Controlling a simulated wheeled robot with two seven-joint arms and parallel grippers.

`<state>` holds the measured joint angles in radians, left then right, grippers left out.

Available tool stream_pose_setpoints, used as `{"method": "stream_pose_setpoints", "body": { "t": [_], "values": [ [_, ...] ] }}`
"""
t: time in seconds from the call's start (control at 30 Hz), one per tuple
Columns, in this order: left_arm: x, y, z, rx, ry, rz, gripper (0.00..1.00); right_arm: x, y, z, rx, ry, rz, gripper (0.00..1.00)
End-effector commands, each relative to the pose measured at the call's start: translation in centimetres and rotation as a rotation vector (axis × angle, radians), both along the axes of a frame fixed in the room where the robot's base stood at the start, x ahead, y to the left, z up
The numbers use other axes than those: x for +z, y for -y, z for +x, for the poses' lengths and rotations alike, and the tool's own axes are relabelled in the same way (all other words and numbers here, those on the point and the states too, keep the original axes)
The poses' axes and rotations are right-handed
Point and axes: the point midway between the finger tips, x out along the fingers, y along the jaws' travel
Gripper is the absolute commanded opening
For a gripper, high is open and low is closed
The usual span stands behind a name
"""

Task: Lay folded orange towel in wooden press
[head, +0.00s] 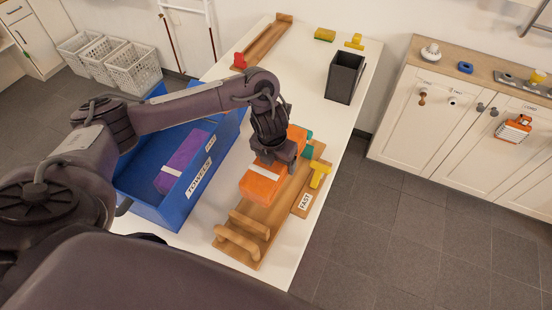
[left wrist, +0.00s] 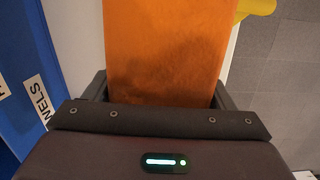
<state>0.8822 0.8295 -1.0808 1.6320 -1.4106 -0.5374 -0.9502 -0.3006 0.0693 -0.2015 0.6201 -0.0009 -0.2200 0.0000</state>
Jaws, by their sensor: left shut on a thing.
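The folded orange towel (head: 262,184), with a pale band across it, is at the wooden press (head: 265,214) on the white table. Its far end shows beyond my gripper. I cannot tell whether it rests on the wood or hangs just above it. My left gripper (head: 277,158) comes down over the towel's middle and is shut on it. In the left wrist view the towel (left wrist: 164,45) runs between the two dark fingers (left wrist: 160,88). The press's near end has curved wooden rails and stays bare. My right gripper is not in view.
A blue bin (head: 172,208) labelled for towels holds a purple towel (head: 183,160), left of the press. A yellow handle (head: 320,175) and a partly hidden teal piece (head: 308,151) are at the press's right side. A black box (head: 344,78) stands farther back.

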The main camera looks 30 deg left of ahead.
Motion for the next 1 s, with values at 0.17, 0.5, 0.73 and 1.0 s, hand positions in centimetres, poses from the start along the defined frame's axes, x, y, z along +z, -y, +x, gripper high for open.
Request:
{"method": "stream_pose_setpoints", "body": {
  "t": [0.17,0.5,0.73,1.0],
  "values": [
    [-2.3,0.0,0.0,0.001,0.001,-0.001,0.48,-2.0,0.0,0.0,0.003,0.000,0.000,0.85],
    [-5.7,0.0,0.0,0.001,0.000,0.000,0.48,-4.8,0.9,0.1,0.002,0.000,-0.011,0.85],
    [-7.9,0.0,0.0,0.001,0.000,0.000,0.48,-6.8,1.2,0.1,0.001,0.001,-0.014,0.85],
    [-9.5,0.0,0.1,0.001,0.002,-0.001,0.48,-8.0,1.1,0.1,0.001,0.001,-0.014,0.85]
  ]
}}
